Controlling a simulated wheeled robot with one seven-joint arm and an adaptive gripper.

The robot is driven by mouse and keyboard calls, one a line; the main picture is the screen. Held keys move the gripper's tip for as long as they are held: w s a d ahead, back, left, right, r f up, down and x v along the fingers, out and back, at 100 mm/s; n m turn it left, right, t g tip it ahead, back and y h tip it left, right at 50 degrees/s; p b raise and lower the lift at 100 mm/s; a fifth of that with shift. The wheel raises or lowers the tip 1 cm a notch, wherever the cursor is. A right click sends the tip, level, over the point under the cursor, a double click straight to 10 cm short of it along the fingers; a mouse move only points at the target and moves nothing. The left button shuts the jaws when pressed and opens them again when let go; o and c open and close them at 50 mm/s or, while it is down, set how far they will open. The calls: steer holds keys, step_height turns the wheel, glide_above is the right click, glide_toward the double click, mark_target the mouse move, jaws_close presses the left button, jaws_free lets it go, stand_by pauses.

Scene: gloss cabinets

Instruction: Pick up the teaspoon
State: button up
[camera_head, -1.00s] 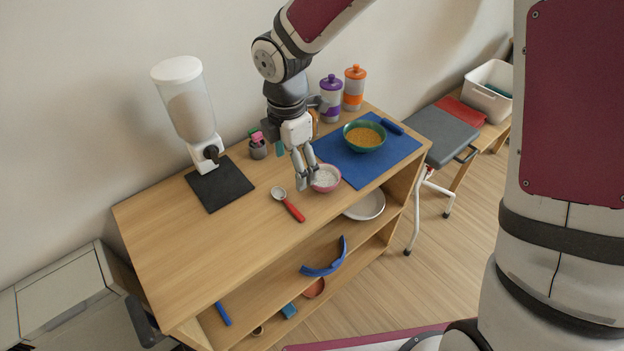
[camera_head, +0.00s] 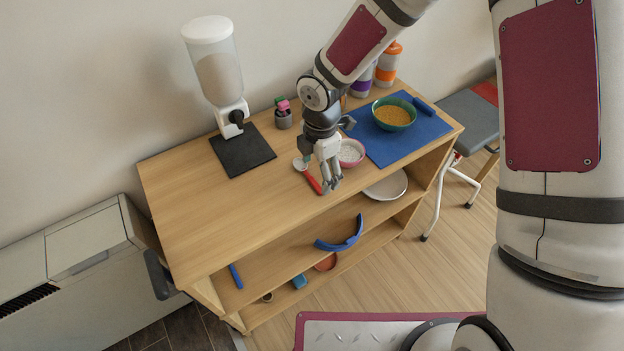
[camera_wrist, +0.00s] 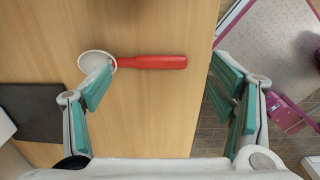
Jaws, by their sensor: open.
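The teaspoon has a red handle (camera_head: 313,182) and a pale round bowl, and lies on the wooden cabinet top near its front edge. In the wrist view its red handle (camera_wrist: 152,62) points right and its bowl (camera_wrist: 96,62) is at the left. My gripper (camera_head: 331,187) is over the cabinet top, just right of the handle in the head view. In the wrist view my gripper (camera_wrist: 165,90) is open and empty, its teal-padded fingers spread wide, the left fingertip overlapping the view of the spoon's bowl. The height of the fingers above the spoon is hard to tell.
A pink bowl of white powder (camera_head: 351,152) stands close right of my gripper. A blue mat (camera_head: 418,141) bears a green bowl (camera_head: 393,114). A dispenser (camera_head: 222,75) stands on a black mat (camera_head: 243,160) at left. The left cabinet top is clear.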

mark_target(319, 183)
steer(key=shift+f, duration=1.8)
steer(key=c, duration=0.8)
steer(key=shift+d, duration=0.1)
steer(key=shift+c, duration=0.2)
